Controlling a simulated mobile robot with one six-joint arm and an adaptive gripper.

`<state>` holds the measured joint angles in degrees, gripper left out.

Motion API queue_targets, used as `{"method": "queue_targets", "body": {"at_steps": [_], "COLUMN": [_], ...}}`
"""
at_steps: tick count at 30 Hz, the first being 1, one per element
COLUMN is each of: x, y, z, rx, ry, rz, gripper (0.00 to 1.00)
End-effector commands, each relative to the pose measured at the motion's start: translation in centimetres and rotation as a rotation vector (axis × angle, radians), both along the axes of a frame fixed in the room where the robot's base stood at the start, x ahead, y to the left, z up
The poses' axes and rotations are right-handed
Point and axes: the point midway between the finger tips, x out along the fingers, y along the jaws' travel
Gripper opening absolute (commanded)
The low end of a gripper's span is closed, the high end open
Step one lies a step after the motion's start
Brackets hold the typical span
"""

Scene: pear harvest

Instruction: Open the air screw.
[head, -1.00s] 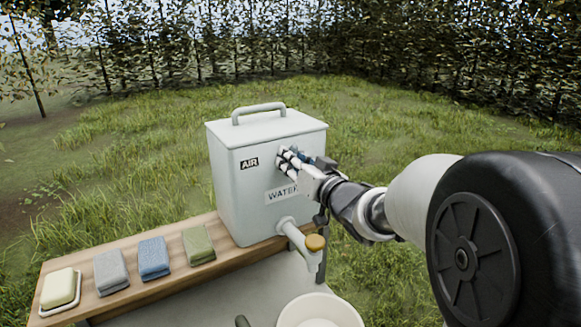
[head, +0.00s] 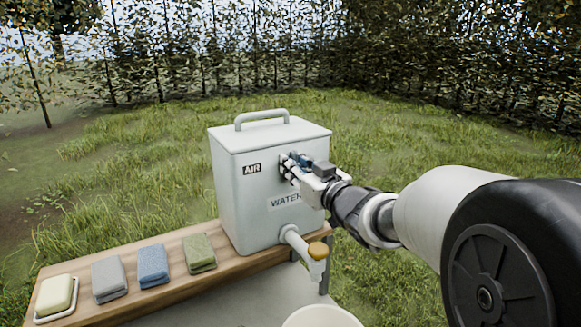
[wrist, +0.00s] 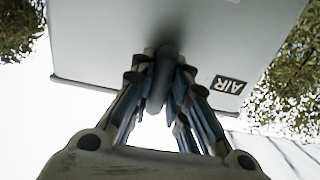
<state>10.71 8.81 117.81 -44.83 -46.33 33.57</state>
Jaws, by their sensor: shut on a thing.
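A pale grey-green water tank (head: 235,200) with a lid handle stands on a wooden shelf. Its front bears an AIR label (head: 252,169) and a WATER label (head: 283,202). My gripper (head: 288,167) is at the tank's front, right of the AIR label and above the WATER label. In the wrist view my gripper (wrist: 163,72) has its fingers closed around a grey, rounded screw (wrist: 158,85) that sticks out of the tank face. The fingers hide the screw in the head view, and its turn cannot be told.
Soap (head: 56,295) and several folded cloths (head: 153,264) lie along the wooden shelf (head: 226,257). Grass lies behind, with a hedge farther off.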

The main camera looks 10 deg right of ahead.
Motion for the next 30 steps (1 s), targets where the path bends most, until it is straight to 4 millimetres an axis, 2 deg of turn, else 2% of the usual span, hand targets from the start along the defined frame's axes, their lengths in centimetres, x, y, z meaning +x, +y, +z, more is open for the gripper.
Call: {"method": "queue_targets", "body": {"at_steps": [4, 5, 13, 23, 26, 30], "x": [0.0, 0.0, 0.0, -0.1, -0.8, -3.0], "y": [0.0, 0.0, 0.0, -0.1, -0.4, -1.2], "z": [0.0, 0.0, 0.0, 0.0, 0.1, 0.1], "rx": [-0.003, -0.003, 0.000, 0.000, 0.000, 0.000], "ry": [0.001, 0.001, 0.001, 0.000, -0.001, 0.000], "rz": [0.000, 0.000, 0.000, 0.000, -0.001, -0.004], "gripper": [0.00, 0.17, 0.35, 0.36, 0.36, 0.36]}}
